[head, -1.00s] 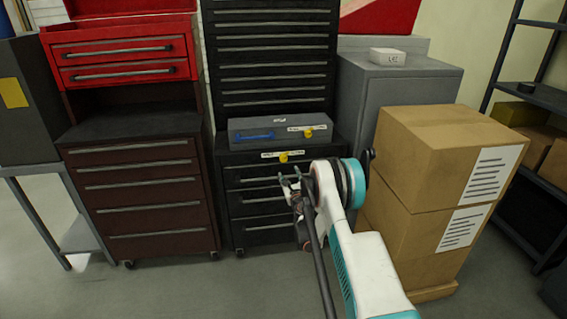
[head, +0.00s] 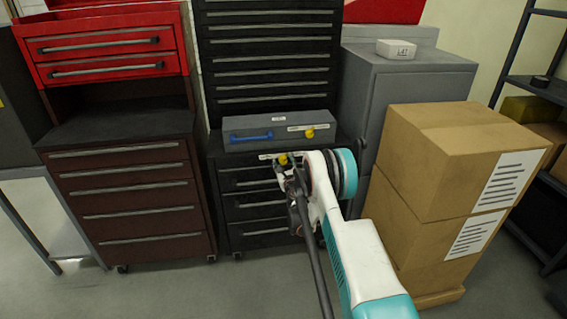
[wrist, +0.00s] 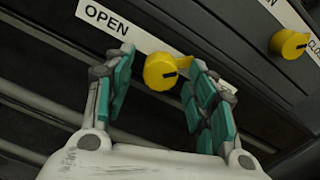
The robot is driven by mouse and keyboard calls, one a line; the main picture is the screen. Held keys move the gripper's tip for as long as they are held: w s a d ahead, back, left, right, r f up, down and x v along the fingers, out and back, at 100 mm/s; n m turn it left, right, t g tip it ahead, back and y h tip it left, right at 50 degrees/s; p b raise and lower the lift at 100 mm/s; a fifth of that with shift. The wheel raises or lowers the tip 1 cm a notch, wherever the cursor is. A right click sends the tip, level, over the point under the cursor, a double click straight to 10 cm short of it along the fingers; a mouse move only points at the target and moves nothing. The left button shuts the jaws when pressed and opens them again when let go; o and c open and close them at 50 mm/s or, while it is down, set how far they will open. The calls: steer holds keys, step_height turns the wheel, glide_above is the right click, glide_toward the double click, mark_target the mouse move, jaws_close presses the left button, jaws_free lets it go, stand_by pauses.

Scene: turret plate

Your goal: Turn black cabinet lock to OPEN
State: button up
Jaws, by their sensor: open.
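The black cabinet (head: 255,183) has a yellow lock knob (head: 283,158) on its top front strip. I cannot tell whether a finger touches the knob.
A grey case (head: 262,133) with a blue handle and its own yellow knob (head: 309,134) sits on the cabinet. That second knob is at the wrist view's upper right (wrist: 289,43). Stacked cardboard boxes (head: 415,200) stand right of my arm. A brown drawer cabinet (head: 130,205) stands left.

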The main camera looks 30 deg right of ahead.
steer(key=c, duration=1.1)
steer(key=shift+o, duration=0.2)
steer(key=n, duration=0.4)
steer(key=shift+n, duration=0.3)
steer(key=n, duration=0.4)
steer(key=shift+n, duration=0.3)
steer(key=n, duration=0.4)
steer(key=shift+s+n, duration=0.1)
steer(key=shift+n, duration=2.2)
